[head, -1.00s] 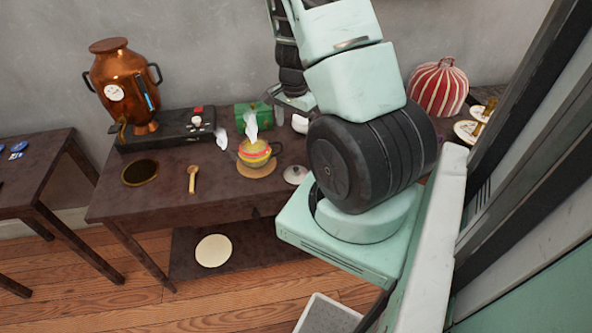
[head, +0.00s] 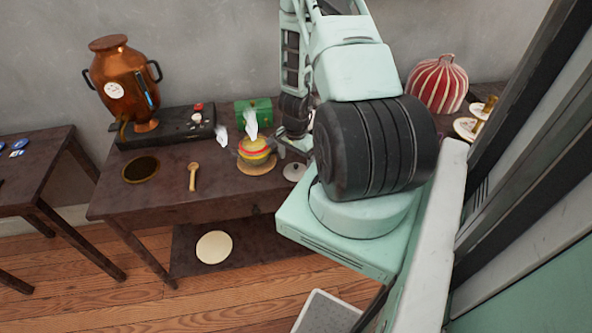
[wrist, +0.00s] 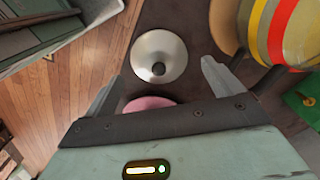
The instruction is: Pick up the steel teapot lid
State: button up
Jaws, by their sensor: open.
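The steel teapot lid (wrist: 165,48) is a shiny round disc with a dark knob in its middle. It lies on the dark wooden table in the upper middle of the wrist view. In the head view the lid (head: 293,173) is right of the striped teapot, partly covered by my arm. My gripper (wrist: 160,84) is open and empty, with its fingers apart on either side of the near part of the lid's picture. In the head view my gripper (head: 284,146) is above the table beside the teapot. The lid is not between the fingers.
A pink round thing (wrist: 148,103) is partly hidden by my gripper. A green box (head: 262,108) stands behind. A wooden spoon (head: 193,177) lies left.

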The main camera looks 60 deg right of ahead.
aim_at(296, 165)
jog(key=shift+f, duration=1.45)
jog(key=shift+s+a, duration=0.1)
jog(key=c, duration=1.3)
